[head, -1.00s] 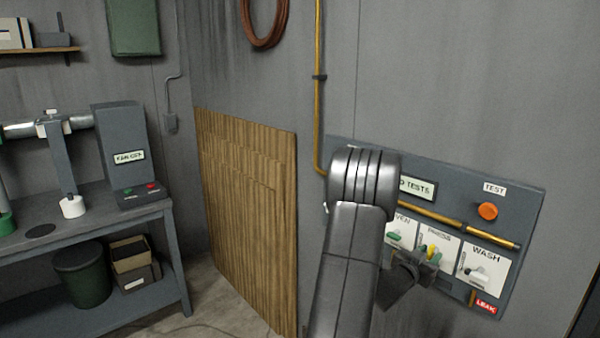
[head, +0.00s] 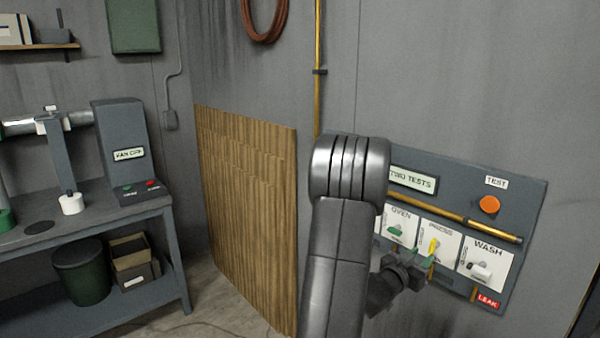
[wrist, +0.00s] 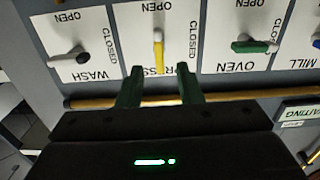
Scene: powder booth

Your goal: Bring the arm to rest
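My gripper (wrist: 161,86) is open in the wrist view, with its two green fingers apart and nothing held between them. The yellow PRESS lever (wrist: 159,55) shows just beyond the fingertips, roughly in line with the gap; I cannot tell whether it touches them. In the head view my gripper (head: 428,268) is in front of the lower part of the grey wall panel (head: 455,200), close to the yellow lever (head: 434,247). My arm hides the panel's left part. The yellow lever stands roughly along the pipe-to-label direction, while the green OVEN lever (wrist: 255,47) lies sideways.
The panel has the WASH lever (head: 480,269), an orange TEST button (head: 489,204), a display reading TWO TESTS (head: 412,180) and a brass pipe (head: 455,217). A workbench (head: 90,215) stands at the left. A corrugated brown sheet (head: 248,205) leans on the wall. Floor shows between them.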

